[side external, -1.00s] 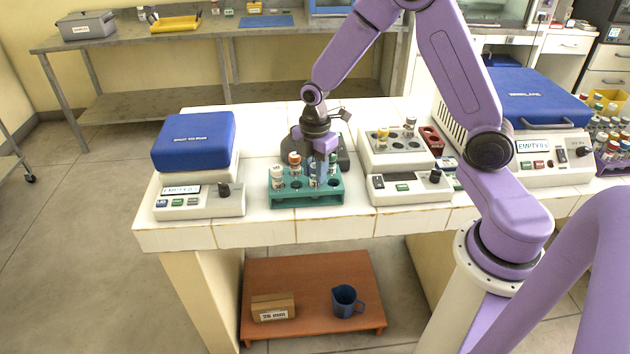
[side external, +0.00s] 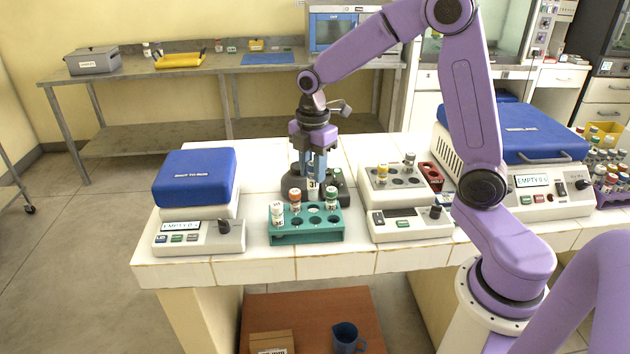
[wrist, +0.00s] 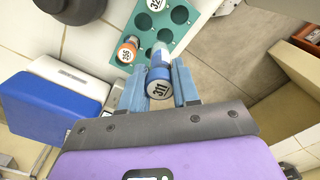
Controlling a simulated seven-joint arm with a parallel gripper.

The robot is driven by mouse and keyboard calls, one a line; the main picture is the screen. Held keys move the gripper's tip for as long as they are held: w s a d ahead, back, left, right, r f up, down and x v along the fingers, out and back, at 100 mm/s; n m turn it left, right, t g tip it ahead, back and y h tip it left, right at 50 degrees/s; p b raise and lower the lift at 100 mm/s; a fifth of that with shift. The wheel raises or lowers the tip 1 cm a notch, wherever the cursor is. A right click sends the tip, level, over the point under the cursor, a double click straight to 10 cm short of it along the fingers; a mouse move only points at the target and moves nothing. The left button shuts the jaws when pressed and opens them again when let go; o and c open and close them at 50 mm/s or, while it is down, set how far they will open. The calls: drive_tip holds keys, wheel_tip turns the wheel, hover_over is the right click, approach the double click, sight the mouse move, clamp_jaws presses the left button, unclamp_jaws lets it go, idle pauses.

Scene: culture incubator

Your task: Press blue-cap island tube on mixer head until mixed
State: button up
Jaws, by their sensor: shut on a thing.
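My gripper (side external: 313,172) is shut on a tube with a blue cap (wrist: 160,72). Its top is marked 311 in the wrist view. In the side view the tube (side external: 313,186) hangs upright above the back of the teal rack (side external: 306,236). The mixer, a dark grey unit (side external: 292,183), stands just behind the rack, partly hidden by my gripper and the tube. A dark round part, possibly its head, shows at the wrist view's upper left (wrist: 72,8). I cannot tell whether the tube touches anything.
The rack also holds white-cap (side external: 277,212), orange-cap (side external: 295,198) and green-cap (side external: 331,197) tubes. A blue-lidded device (side external: 196,178) reading EMPTY stands left. A tube block device (side external: 398,190) stands right, with a larger blue-lidded machine (side external: 535,125) beyond.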

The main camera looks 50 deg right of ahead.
drive_tip(key=shift+w+d+f, duration=0.1)
drive_tip(key=shift+w+d, duration=1.65)
drive_tip(key=shift+w, duration=0.5)
drive_tip(key=shift+w+d+f, duration=0.1)
drive_tip(key=shift+w+d, duration=1.6)
drive_tip(key=shift+w, duration=0.6)
drive_tip(key=shift+w+d+f, duration=0.1)
drive_tip(key=shift+w+d, duration=1.65)
drive_tip(key=shift+w, duration=0.5)
drive_tip(key=shift+f, duration=0.55)
wheel_tip(320, 180, up, 6)
drive_tip(key=shift+a, duration=0.1)
